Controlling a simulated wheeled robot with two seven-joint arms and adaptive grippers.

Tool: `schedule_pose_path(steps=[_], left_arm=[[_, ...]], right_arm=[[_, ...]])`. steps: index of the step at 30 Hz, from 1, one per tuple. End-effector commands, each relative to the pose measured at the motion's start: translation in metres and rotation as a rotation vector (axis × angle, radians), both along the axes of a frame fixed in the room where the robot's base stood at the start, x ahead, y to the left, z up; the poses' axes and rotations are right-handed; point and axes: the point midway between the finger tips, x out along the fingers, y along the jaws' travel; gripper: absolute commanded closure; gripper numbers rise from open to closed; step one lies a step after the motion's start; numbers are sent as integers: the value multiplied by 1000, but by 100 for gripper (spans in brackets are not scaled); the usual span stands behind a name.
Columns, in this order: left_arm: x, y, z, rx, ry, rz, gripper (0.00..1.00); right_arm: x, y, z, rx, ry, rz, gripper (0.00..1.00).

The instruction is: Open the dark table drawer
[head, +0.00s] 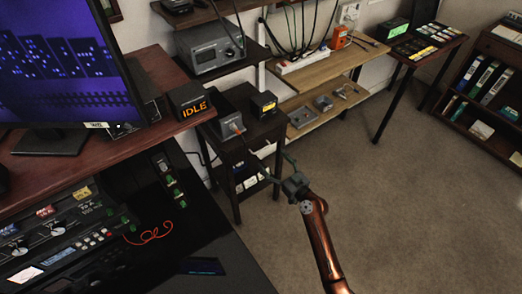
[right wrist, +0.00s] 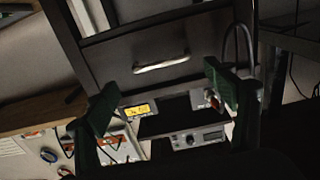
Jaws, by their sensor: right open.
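The dark table (head: 258,134) is a small black stand below the wall shelves in the head view. Its drawer front (right wrist: 110,58) fills the upper part of the right wrist view, with a pale bar handle (right wrist: 161,63). The drawer looks shut. My right gripper (head: 268,152) is in front of the table. In the right wrist view its two green fingers (right wrist: 160,77) are spread wide and empty, with the handle showing between and beyond the tips. I cannot tell the exact gap to the handle, and no contact shows. My left gripper is not in view.
Grey boxes (head: 229,124) and a yellow-labelled box (head: 264,103) stand on the dark table. A wooden shelf (head: 315,116) stands beside the table. The carpet (head: 400,200) at right is clear.

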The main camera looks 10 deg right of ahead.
Motion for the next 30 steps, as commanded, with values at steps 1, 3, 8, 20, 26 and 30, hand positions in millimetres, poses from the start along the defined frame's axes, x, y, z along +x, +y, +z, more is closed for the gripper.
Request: schedule_pose_path(steps=[1,3,8,20,26,30], left_arm=[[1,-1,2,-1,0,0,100],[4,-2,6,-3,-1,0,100],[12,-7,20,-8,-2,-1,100],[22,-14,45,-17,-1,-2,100],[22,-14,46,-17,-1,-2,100],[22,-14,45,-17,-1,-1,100]], right_arm=[[5,3,1,2,-3,2,22],[13,7,2,3,-5,2,22],[37,16,0,3,-2,0,22],[70,29,1,1,-1,1,22],[70,29,1,0,-1,0,22],[70,29,1,0,-1,0,31]])
